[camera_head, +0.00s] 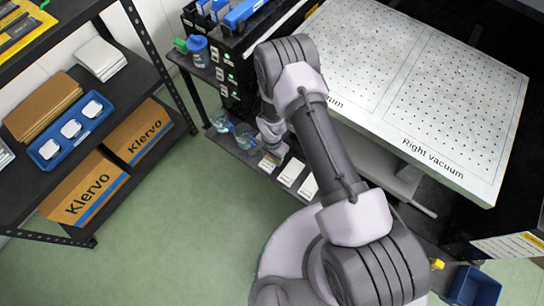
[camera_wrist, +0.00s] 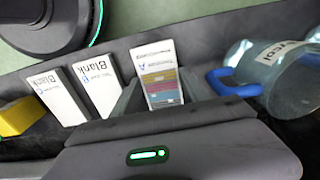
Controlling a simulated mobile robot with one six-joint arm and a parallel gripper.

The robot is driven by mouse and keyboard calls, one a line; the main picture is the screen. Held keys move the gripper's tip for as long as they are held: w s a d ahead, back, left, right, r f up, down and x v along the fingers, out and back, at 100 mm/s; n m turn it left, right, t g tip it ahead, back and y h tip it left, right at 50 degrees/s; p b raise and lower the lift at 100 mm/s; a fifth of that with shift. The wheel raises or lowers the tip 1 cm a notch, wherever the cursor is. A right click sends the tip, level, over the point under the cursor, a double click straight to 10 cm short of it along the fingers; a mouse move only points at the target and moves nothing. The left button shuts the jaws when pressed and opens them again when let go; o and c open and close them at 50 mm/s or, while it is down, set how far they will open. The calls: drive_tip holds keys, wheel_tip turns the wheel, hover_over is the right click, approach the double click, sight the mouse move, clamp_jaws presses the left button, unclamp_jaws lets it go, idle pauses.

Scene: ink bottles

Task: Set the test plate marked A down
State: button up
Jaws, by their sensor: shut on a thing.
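The test plate marked A (camera_wrist: 160,75) is a white card-like plate with coloured stripes. It stands between the two fingers of my gripper (camera_wrist: 162,95) in the wrist view, and the gripper is shut on it. Its lower end is hidden behind the gripper body. In the head view the plate (camera_head: 268,163) shows just below my gripper (camera_head: 271,146), over the low dark shelf (camera_head: 328,200). I cannot tell whether the plate touches the shelf.
Two white plates marked Blank, one (camera_wrist: 97,85) beside the gripper and one (camera_wrist: 54,97) farther left, are in the wrist view. A clear jug with a blue handle (camera_wrist: 285,75) is close on the right. A yellow block (camera_wrist: 16,116) lies at far left.

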drive_tip(key=o, duration=1.4)
drive_tip(key=shift+f, duration=0.1)
wheel_tip(320, 180, up, 12)
drive_tip(key=p, duration=0.5)
wheel_tip(320, 180, up, 12)
drive_tip(key=t, duration=0.1)
hover_over(272, 159)
drive_tip(key=w, duration=0.4)
drive_tip(key=s+d+r+n+t+y, duration=0.1)
drive_tip(key=d+r, duration=0.1)
drive_tip(key=r, duration=0.7)
drive_tip(key=s+d+r+t, duration=0.1)
drive_tip(key=d+r, duration=0.2)
drive_tip(key=r, duration=0.7)
drive_tip(key=s+d+r+t, duration=0.1)
drive_tip(key=s+r, duration=0.4)
drive_tip(key=s, duration=0.1)
drive_tip(key=s+d+r+n+t, duration=0.1)
drive_tip(key=s+r, duration=0.5)
drive_tip(key=s+d+r+n+y, duration=0.1)
drive_tip(key=s+r, duration=0.4)
drive_tip(key=s, duration=0.2)
drive_tip(key=shift+s+d+r+t, duration=0.1)
drive_tip(key=shift+d+r+t, duration=0.1)
drive_tip(key=shift+t, duration=0.2)
